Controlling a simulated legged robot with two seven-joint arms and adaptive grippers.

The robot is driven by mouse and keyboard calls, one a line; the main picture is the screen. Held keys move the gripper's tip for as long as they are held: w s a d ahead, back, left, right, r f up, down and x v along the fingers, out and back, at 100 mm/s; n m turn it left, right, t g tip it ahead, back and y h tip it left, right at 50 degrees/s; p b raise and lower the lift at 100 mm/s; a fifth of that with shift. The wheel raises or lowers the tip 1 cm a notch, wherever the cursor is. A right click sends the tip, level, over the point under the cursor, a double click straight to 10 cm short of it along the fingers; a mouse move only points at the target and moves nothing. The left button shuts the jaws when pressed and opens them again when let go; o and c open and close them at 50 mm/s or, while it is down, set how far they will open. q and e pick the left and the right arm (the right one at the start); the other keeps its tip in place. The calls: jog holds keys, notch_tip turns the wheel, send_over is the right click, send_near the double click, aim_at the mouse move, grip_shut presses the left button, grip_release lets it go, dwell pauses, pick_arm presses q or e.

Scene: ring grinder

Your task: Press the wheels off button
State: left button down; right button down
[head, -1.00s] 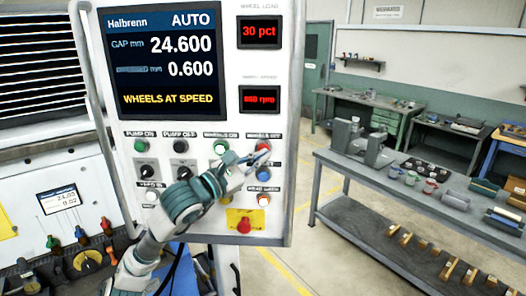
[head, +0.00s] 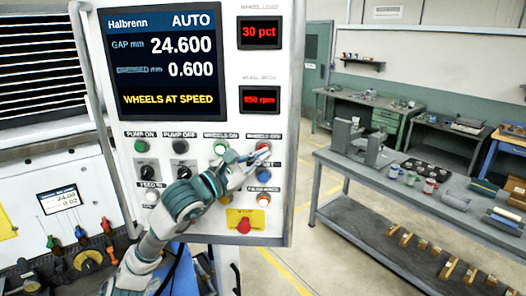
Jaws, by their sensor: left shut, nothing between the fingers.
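The white control panel (head: 181,125) stands at the centre left, and its screen (head: 162,60) reads "WHEELS AT SPEED". The wheels off label (head: 264,136) is at the right end of the upper button row. The wheels off button under it is mostly hidden by my fingertips. My left gripper (head: 262,154) is shut and empty, with its tips in front of or at that button; I cannot tell whether they touch it. The lit green wheels on button (head: 221,147) is just left of the fingers. My right gripper is not in view.
A red stop button (head: 243,226) on a yellow plate sits below my wrist. A blue button (head: 264,172) and an orange-lit button (head: 263,200) are under the fingers. A grey workbench (head: 340,163) with tools stands right, beyond open floor.

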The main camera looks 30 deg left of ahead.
pick_arm(q)
jog(key=shift+w+a, duration=0.25)
jog(key=shift+w, duration=0.3)
dwell(0.9)
jog(key=shift+s, duration=0.1)
jog(key=shift+s+d+f+b, duration=0.1)
jog(key=shift+s+d+b, duration=0.25)
jog(key=shift+s, duration=0.3)
jog(key=shift+s+d, duration=0.1)
jog(key=s, duration=0.1)
jog(key=s+d, duration=0.1)
jog(key=s, duration=0.1)
jog(key=s+d+b, duration=0.1)
jog(key=shift+s+d, duration=0.15)
dwell(1.0)
